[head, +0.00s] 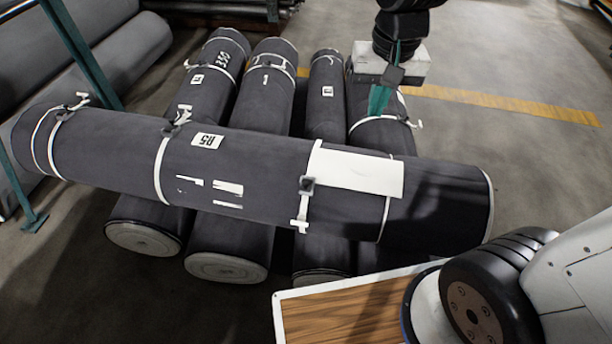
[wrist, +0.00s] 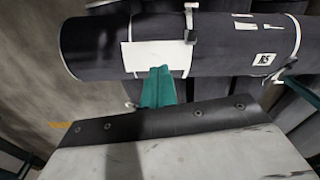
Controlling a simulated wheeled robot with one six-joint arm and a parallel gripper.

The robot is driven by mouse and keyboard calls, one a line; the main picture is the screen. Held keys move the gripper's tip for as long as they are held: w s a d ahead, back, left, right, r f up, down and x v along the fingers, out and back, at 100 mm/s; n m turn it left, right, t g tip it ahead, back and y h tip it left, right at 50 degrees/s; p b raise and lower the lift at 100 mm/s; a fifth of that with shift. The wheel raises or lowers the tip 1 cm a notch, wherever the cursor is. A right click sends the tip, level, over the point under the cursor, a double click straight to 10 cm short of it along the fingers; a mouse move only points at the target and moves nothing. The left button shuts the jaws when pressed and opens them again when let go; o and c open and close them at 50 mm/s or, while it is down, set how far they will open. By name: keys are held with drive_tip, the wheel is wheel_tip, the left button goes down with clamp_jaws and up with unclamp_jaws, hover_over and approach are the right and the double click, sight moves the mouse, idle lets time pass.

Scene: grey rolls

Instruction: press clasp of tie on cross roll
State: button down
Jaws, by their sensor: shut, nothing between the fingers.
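The cross roll (head: 250,175) is dark grey and lies across several lower rolls. It has white ties with clasps: one tie has a dark clasp (head: 307,184) beside a blank white label (head: 356,171), another has a clasp (head: 180,118) at its upper edge, and a third has a clasp (head: 72,106) near the left end. In the wrist view the roll (wrist: 225,45) spans the top, with a tie clasp (wrist: 190,37) right of the label. My gripper (head: 377,112) has teal fingers pointing down behind the roll, shut and empty. They also show in the wrist view (wrist: 157,75), overlapping the label's lower edge; contact is unclear.
Lower rolls (head: 228,235) lie side by side beneath the cross roll, some with ties and labels. A teal post (head: 80,50) stands at the left. A wood-topped surface (head: 345,312) is at the front. Bare floor (head: 530,150) is free at the right.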

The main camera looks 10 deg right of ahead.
drive_tip(key=w+a+f+m, duration=0.1)
drive_tip(key=w+a+f, duration=0.55)
drive_tip(key=f, duration=0.35)
drive_tip(key=m, duration=0.1)
hover_over(305, 187)
wheel_tip(305, 187, down, 9)
drive_tip(key=shift+w+d+r+g, duration=0.15)
drive_tip(key=shift+w+d+g, duration=0.1)
drive_tip(key=shift+w+g, duration=0.15)
wheel_tip(305, 187, down, 14)
drive_tip(key=shift+s+a+f, duration=0.2)
drive_tip(key=shift+s+f, duration=0.05)
drive_tip(key=shift+s, duration=0.15)
drive_tip(key=shift+s+a+f, duration=0.25)
drive_tip(key=shift+s+f, duration=0.35)
drive_tip(key=shift+f, duration=0.35)
drive_tip(key=shift+s+a+f, duration=0.25)
drive_tip(key=shift+s+f, duration=0.35)
drive_tip(key=shift+f, duration=0.35)
